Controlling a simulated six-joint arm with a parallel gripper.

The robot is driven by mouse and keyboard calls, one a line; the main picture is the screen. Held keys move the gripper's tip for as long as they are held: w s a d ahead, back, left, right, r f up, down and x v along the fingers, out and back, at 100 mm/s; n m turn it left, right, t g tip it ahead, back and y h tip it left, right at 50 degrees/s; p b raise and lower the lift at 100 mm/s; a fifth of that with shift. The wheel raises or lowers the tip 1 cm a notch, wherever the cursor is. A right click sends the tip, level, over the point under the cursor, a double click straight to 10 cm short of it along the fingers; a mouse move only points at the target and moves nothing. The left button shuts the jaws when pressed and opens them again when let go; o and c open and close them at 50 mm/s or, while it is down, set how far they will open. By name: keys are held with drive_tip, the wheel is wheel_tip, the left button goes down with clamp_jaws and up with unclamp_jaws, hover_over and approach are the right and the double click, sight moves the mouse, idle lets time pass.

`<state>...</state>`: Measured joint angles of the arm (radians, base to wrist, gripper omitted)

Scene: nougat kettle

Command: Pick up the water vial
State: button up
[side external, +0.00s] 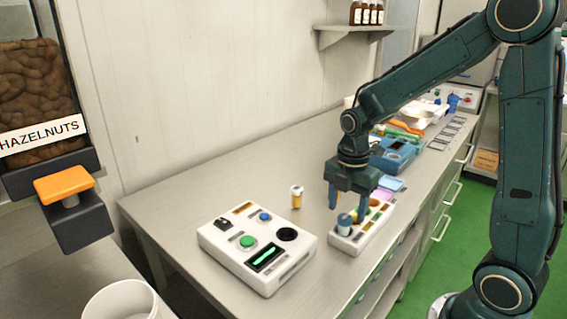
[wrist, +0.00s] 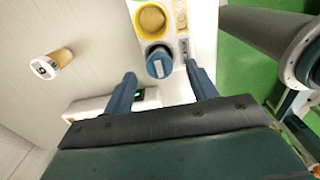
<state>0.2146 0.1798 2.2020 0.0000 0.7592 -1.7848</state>
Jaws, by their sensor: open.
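A small blue-topped vial (side external: 344,222) with a pale label, likely the water vial, stands in the near end of a white rack (side external: 345,243). In the wrist view the blue vial (wrist: 160,64) sits beside a round yellow compartment (wrist: 151,19) of the rack (wrist: 199,42). My gripper (side external: 347,206) points down over this end of the rack, fingers apart and empty. In the wrist view my gripper's (wrist: 161,70) fingertips lie to either side of the vial, seemingly just above it. I see no contact.
An amber vial with a white cap (side external: 296,197) stands alone on the counter. A white device (side external: 257,250) with green and blue buttons is left of the rack. A blue device (side external: 392,155) and colored items are behind. The counter's front edge is close right of the rack.

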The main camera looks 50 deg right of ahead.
sight(345, 217)
drive_tip(key=shift+f, duration=1.95)
drive_tip(key=c, duration=1.1)
